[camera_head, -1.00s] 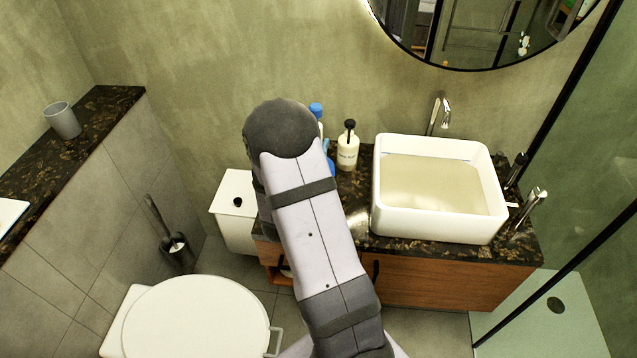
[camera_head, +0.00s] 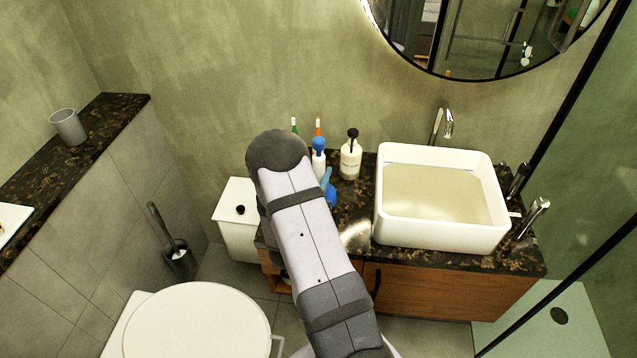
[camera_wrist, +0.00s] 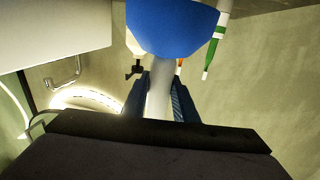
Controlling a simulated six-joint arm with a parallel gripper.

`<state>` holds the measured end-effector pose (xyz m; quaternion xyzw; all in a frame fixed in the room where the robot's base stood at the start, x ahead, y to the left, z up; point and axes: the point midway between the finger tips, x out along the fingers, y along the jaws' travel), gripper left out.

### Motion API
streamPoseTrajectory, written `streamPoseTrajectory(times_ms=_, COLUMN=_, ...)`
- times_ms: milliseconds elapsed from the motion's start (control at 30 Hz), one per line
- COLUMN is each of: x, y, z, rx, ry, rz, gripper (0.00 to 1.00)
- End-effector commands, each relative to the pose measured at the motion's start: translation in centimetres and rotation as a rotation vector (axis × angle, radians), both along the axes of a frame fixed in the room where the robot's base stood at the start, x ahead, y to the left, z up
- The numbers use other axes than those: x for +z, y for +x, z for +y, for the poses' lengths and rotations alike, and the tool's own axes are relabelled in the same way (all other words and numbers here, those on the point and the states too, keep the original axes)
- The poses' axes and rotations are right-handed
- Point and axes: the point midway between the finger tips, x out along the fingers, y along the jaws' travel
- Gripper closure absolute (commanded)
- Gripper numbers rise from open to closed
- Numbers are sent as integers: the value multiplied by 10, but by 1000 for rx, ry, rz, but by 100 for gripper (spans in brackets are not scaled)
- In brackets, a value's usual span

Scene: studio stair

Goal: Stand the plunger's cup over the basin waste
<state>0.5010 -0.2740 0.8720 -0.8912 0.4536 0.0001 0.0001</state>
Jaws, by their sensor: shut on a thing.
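The plunger has a blue cup (camera_head: 331,196), a pale handle and a blue knob (camera_head: 319,143) on top. It is upright at the left end of the counter, left of the basin; whether the cup touches the counter is unclear. The wrist view shows the blue cup (camera_wrist: 172,25) large. My gripper (camera_wrist: 159,92) is shut on the pale handle; in the head view my arm mostly hides it. The white basin (camera_head: 440,238) holds cloudy, yellowish water. Its waste cannot be seen. The basin also shows in the wrist view (camera_wrist: 55,35).
A soap pump bottle (camera_head: 350,160) stands between plunger and basin. A green toothbrush (camera_head: 294,126) and an orange one (camera_head: 317,126) are behind the plunger. A mirror (camera_head: 480,45) hangs above; a dark-framed glass screen is on the right.

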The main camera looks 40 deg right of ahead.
Motion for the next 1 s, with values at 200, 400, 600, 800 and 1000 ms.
streamPoseTrajectory(times_ms=200, x=-24, y=0, z=0, rx=0, ry=-1, rz=1, gripper=100)
streamPoseTrajectory(times_ms=400, x=-30, y=0, z=0, rx=0, ry=-2, rz=-3, gripper=100)
streamPoseTrajectory(times_ms=600, x=-30, y=0, z=0, rx=0, ry=-2, rz=-3, gripper=100)
streamPoseTrajectory(times_ms=800, x=-34, y=0, z=0, rx=0, ry=0, rz=0, gripper=65)
streamPoseTrajectory(times_ms=1000, x=-33, y=0, z=0, rx=0, ry=0, rz=0, gripper=55)
